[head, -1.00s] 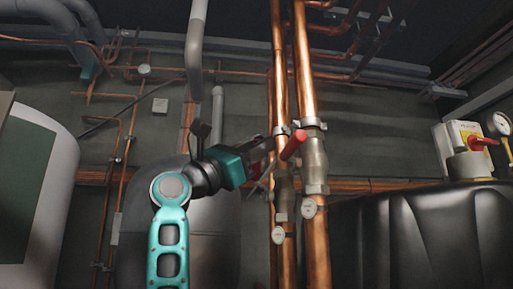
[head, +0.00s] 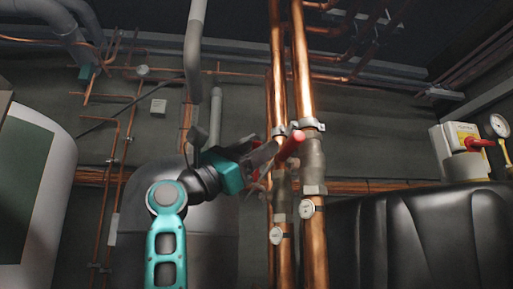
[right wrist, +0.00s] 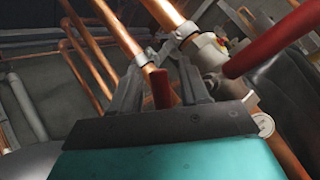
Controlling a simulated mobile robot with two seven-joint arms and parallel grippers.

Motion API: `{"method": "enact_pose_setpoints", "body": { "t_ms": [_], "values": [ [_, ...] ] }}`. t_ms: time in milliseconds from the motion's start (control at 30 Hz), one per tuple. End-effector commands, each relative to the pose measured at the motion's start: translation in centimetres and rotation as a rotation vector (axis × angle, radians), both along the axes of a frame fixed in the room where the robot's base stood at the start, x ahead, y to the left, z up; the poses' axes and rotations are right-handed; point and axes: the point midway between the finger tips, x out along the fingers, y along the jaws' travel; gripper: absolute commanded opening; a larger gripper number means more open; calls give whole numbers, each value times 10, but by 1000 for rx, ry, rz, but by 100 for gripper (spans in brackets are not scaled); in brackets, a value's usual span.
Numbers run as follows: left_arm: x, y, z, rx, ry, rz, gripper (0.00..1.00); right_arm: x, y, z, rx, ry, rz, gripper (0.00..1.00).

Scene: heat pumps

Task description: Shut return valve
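Two copper pipes each carry a valve with a red lever. That lever crosses the upper right of the right wrist view (right wrist: 272,45). The rear valve (head: 281,195) is on the left pipe, and its lever is mostly hidden behind my gripper in the head view. My right gripper (head: 264,160) is open beside the valves. In the right wrist view, a shorter red lever (right wrist: 160,88) shows between its spread fingers; contact cannot be told. Which valve is the return one is not readable. My left gripper is out of view.
Round white tags (head: 306,209) hang below the valves. A dark grey tank (head: 205,235) stands behind my arm, and a black tank (head: 430,235) is at the right. A red-handled switch box (head: 462,148) and a gauge (head: 499,125) sit above it.

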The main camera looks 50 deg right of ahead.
Motion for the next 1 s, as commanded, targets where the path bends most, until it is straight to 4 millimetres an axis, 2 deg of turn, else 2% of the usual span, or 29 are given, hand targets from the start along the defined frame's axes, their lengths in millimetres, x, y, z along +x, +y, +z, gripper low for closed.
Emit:
{"method": "enact_pose_setpoints", "body": {
  "t_ms": [233, 367, 800, 1000],
  "values": [
    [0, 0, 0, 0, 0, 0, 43, 1, 1, 0, -1, 1, 1, 45],
    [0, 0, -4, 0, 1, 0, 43, 6, 10, -9, -1, 2, 4, 45],
    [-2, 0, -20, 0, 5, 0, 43, 37, 74, -64, -1, 3, 3, 45],
    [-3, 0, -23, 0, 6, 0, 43, 43, 90, -77, -1, 0, 1, 45]
  ]
}}
